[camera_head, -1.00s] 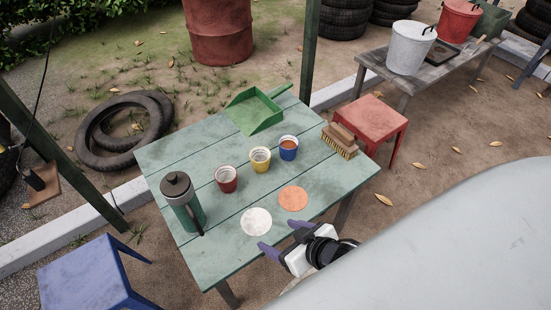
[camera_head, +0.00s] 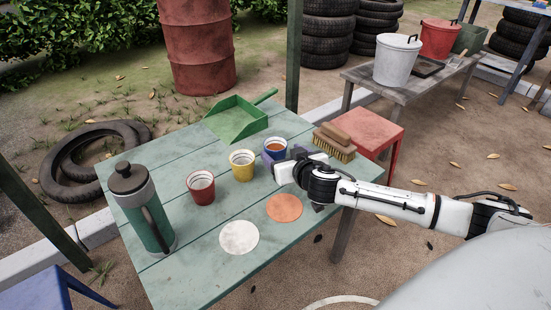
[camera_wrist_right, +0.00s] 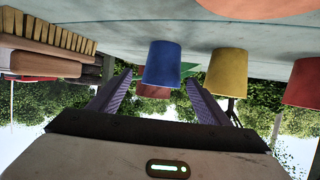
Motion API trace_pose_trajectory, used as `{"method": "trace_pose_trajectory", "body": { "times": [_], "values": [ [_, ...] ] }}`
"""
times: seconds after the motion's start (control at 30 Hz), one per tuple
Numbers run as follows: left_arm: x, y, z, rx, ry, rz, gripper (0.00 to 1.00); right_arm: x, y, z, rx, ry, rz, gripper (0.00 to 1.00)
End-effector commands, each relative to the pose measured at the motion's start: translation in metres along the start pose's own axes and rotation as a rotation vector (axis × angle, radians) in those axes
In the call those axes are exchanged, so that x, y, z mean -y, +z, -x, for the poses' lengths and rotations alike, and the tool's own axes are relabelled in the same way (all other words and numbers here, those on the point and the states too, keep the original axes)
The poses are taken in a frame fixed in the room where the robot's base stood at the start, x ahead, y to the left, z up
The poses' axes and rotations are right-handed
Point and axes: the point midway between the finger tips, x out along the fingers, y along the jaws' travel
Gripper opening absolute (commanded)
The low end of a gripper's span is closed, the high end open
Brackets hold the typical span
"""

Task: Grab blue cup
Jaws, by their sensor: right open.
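The blue cup (camera_head: 276,147) stands on the green table near its right side, partly hidden by my right gripper in the head view. My right gripper (camera_head: 270,161) is open, its purple fingers close to the cup on the near side. In the right wrist view, which appears upside down, the blue cup (camera_wrist_right: 162,64) sits ahead, between the lines of the two open fingers (camera_wrist_right: 155,95). I cannot tell whether the fingertips reach around it. My left gripper is not in view.
On the green table (camera_head: 190,271) stand a yellow cup (camera_head: 242,167), a red cup (camera_head: 201,189) and a green flask (camera_head: 148,218). A brush (camera_head: 334,147) lies right of the blue cup, a green dustpan (camera_head: 236,120) behind. White (camera_head: 239,238) and orange (camera_head: 284,208) discs lie in front.

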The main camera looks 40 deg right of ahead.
Motion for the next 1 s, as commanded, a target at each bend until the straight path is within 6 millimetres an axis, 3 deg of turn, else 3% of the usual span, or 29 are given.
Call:
{"method": "trace_pose_trajectory", "body": {
  "times": [0.17, 0.5, 0.8, 1.0],
  "values": [
    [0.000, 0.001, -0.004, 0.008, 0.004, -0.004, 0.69, 0.002, 0.002, -0.013, -0.001, -0.002, 0.000, 0.71],
    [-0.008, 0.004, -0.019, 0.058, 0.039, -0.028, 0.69, 0.004, 0.008, -0.056, 0.000, -0.002, 0.000, 0.71],
    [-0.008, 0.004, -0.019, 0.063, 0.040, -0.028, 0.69, 0.004, 0.008, -0.059, 0.002, -0.002, 0.000, 0.71],
    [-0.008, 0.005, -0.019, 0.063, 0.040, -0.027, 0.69, 0.004, 0.008, -0.059, 0.002, -0.002, 0.000, 0.37]
  ]
}}
